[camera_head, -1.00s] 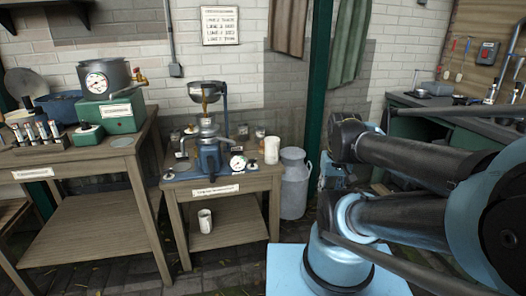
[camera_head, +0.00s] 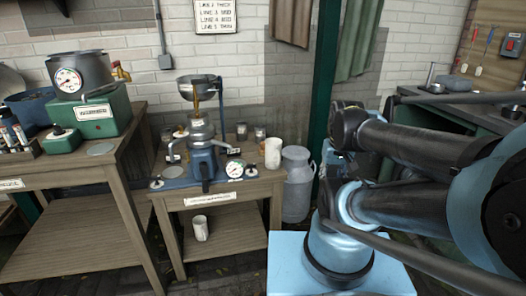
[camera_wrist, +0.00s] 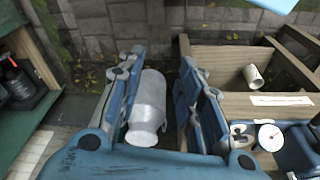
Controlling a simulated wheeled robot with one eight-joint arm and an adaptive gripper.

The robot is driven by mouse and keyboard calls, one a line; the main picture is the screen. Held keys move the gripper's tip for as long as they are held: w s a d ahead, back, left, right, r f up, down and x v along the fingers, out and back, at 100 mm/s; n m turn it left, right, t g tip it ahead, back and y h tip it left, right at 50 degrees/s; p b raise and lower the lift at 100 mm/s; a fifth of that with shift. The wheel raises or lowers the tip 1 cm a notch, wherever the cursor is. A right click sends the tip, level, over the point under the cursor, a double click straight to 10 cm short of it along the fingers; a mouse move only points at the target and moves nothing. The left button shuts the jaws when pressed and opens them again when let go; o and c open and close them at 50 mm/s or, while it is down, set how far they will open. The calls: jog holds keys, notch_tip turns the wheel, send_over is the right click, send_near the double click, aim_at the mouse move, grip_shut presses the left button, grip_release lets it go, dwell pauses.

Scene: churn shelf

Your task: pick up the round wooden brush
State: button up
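I cannot make out a round wooden brush in either view. My gripper (camera_wrist: 160,52) shows in the wrist view with its two blue-grey fingers spread apart. It is open, with nothing held between the fingers. The grey milk can (camera_wrist: 147,108) shows in the gap between them, standing on the ground beyond and apart from the gripper. In the head view my arm fills the right side, and the gripper's fingers cannot be made out there.
The middle wooden table (camera_head: 252,186) carries a separator with a metal bowl (camera_head: 199,88), a gauge and a white mug (camera_head: 273,153). Another mug (camera_head: 201,228) stands on its lower shelf. A left table holds a green-based pot (camera_head: 80,75). A green post (camera_head: 322,110) rises behind the milk can (camera_head: 297,185).

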jog(key=shift+o, duration=1.4)
jog(key=o, duration=0.4)
jog(key=shift+r, duration=0.7)
notch_tip(320, 180, up, 5)
jog(key=n+t+y, duration=0.2)
jog(key=n, duration=0.4)
send_over(263, 143)
jog(key=s+d, duration=0.3)
jog(key=s, duration=0.2)
jog(key=x, duration=1.1)
jog(key=shift+d+f, duration=0.1)
jog(key=shift+f, duration=0.25)
jog(key=shift+a+x, duration=0.15)
jog(key=shift+x, duration=0.85)
jog(key=shift+a+x, duration=0.2)
jog(key=shift+x, duration=0.75)
jog(key=shift+w+a+f, duration=0.1)
jog(key=shift+w+f, duration=0.1)
jog(key=shift+f, duration=0.35)
